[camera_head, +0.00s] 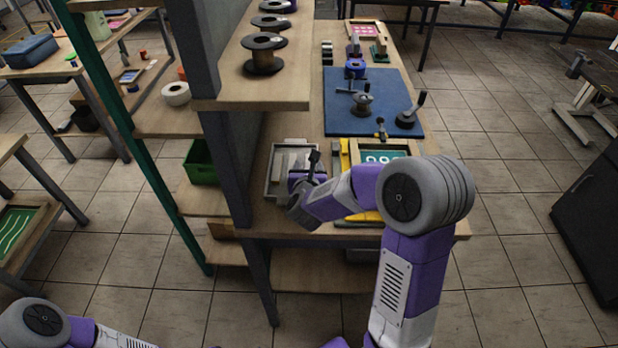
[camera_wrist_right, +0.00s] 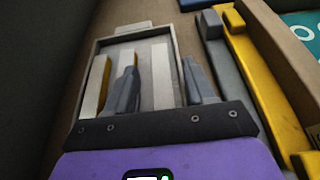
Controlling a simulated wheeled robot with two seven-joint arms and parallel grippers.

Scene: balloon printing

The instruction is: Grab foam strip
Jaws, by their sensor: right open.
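A shallow grey tray (camera_head: 270,182) sits near the left edge of the workbench, and it also shows in the right wrist view (camera_wrist_right: 96,48). Pale foam strips (camera_wrist_right: 162,76) lie side by side in it; the leftmost strip has a yellow side. My right gripper (camera_wrist_right: 165,85) is open over the tray, its two dark fingers pointing along the strips. One pale strip shows between the fingers, with no finger visibly closed on it. In the head view my right gripper (camera_head: 312,166) partly hides the tray. My left gripper is out of view; only part of its arm shows at bottom left.
Right of the tray are a yellow bar (camera_wrist_right: 255,75) and a wooden-framed green screen (camera_head: 385,151). A blue mat (camera_head: 350,120) with metal tools lies behind. A shelf (camera_head: 230,92) with dark spools and a grey post (camera_head: 236,170) stand close on the left.

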